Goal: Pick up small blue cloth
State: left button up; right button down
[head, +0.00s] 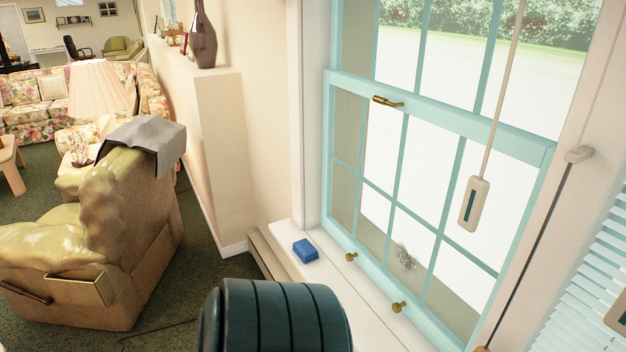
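A small blue cloth (305,251), folded into a compact block, lies on the white window sill (341,291). It sits near the sill's left end, below the teal-framed window (440,130). Nothing covers it. Neither of my grippers is in view.
A dark teal, slatted rounded object (275,318) stands at the bottom, in front of the sill. A tan recliner (120,240) with a grey cloth (145,143) over its back is at left. Window cords hang at right. Brass knobs (398,307) stick out above the sill. Carpet shows between recliner and wall.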

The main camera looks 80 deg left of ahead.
aim_at(307, 253)
jog(key=i+l, duration=0.15)
jog(key=l, duration=0.25)
jog(key=u, duration=2.65)
